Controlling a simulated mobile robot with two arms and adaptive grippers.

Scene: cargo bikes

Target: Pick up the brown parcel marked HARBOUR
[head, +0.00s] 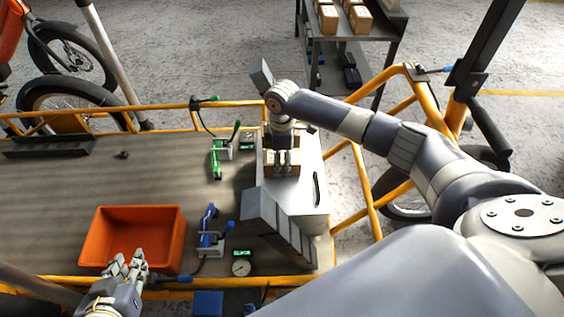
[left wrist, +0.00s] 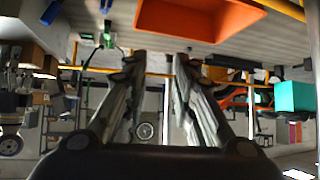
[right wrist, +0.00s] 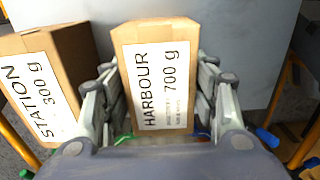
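The brown parcel marked HARBOUR (right wrist: 155,75) stands upright in the right wrist view, its white label facing the camera. My right gripper (right wrist: 158,70) has one finger on each side of it, very close; I cannot tell whether both fingers press on it.
A second brown parcel, marked STATION 300 g (right wrist: 40,85), stands left of HARBOUR in the right wrist view. Green and blue clamp-like tools (head: 211,240) and a round dial (head: 241,268) are on the bench. Orange rails (head: 160,107) edge the bench. A shelf (head: 350,35) holds more parcels behind.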

